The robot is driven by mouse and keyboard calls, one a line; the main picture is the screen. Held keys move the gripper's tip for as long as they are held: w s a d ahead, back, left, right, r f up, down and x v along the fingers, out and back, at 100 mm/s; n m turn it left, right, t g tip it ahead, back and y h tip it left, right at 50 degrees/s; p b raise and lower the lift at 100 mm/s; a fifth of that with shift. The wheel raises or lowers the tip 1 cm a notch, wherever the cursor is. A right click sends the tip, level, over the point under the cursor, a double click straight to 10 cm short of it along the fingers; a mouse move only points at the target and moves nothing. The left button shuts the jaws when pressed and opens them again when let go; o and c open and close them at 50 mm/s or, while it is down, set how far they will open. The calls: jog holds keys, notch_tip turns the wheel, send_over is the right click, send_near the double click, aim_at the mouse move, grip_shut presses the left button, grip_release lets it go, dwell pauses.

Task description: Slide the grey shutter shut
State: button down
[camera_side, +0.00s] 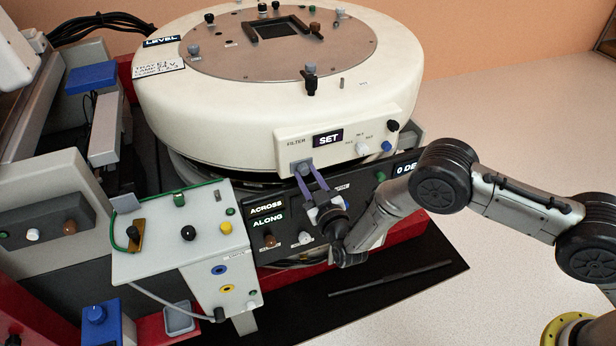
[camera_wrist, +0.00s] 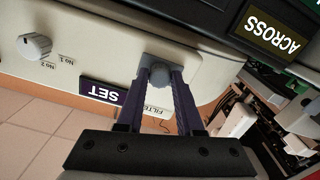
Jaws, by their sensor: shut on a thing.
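My gripper (camera_side: 305,173) has two purple fingers that reach up to the left end of the white FILTER panel (camera_side: 345,152). The fingers are closed around a small grey knob low on this panel. In the wrist view, my gripper (camera_wrist: 160,82) has one finger on each side of the grey knob (camera_wrist: 160,76). I cannot tell whether this knob belongs to the grey shutter; no part is clearly labelled as a shutter. The dark SET display (camera_side: 327,138) is just right of the knob in the side view. The fingertips partly hide the knob.
The large cream round housing (camera_side: 200,110) overhangs the work. A dark panel with an ACROSS display (camera_side: 264,206) lies just below the fingers. A grey control box (camera_side: 155,262) stands at the left. A white dial (camera_side: 362,149) and blue knob (camera_side: 386,146) are farther right on the panel.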

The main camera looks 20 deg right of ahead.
aim_at(328, 158)
dwell(0.8)
jog(key=d, duration=0.7)
jog(key=shift+d, duration=0.25)
jog(key=c, duration=0.6)
grip_release()
jog(key=shift+o, duration=0.3)
jog(key=shift+s+a, duration=0.1)
jog(key=shift+s, duration=0.2)
jog(key=s, duration=1.3)
